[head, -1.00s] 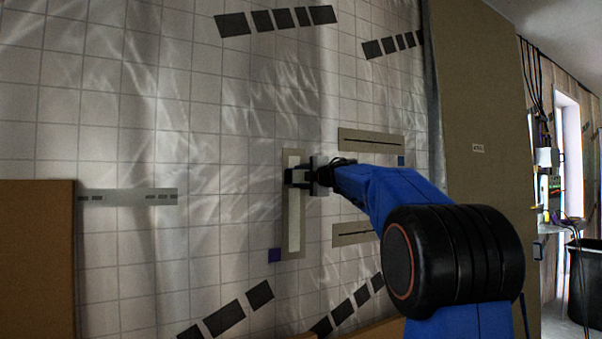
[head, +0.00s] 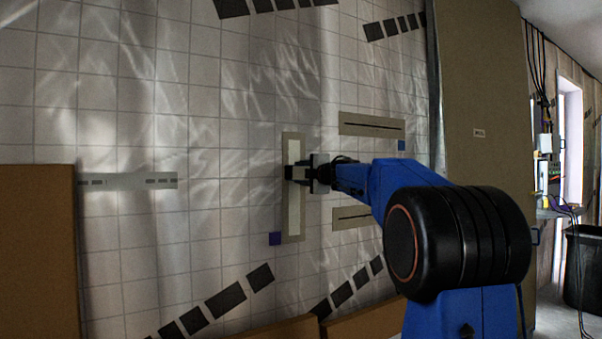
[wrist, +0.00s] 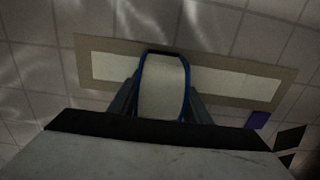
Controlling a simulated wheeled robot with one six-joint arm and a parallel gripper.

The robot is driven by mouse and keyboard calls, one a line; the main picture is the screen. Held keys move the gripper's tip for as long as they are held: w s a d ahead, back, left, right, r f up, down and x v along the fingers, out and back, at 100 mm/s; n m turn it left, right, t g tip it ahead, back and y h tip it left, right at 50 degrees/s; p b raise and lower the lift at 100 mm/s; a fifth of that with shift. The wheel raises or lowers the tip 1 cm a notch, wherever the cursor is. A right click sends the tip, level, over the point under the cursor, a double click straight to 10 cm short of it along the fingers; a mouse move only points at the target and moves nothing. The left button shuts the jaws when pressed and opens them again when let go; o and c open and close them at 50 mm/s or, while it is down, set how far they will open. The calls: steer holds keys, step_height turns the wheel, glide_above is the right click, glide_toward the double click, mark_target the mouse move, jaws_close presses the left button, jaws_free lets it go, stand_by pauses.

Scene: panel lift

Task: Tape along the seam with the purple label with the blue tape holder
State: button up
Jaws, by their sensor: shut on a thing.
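A tall beige strip with a pale band along its middle (head: 293,222) runs upright on the gridded wall. A purple label (head: 275,239) sits beside its lower left end, and it also shows in the wrist view (wrist: 257,120). My gripper (head: 293,173) is in front of the strip, a little above its middle. In the wrist view my gripper (wrist: 163,92) is shut on the blue-edged tape holder (wrist: 162,85), which lies over the pale band. I cannot tell whether the holder touches the wall. In the head view the holder is hidden by my gripper.
Two horizontal beige strips with dark slits, an upper (head: 372,124) and a lower (head: 352,217), are to the right. A blue label (head: 401,145) is by the upper one. A grey perforated strip (head: 128,181) is at left. Brown panels (head: 37,252) stand at the lower left.

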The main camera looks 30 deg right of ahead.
steer(key=shift+s, duration=0.1)
steer(key=shift+s+d, duration=0.1)
steer(key=shift+s, duration=2.8)
steer(key=s, duration=0.3)
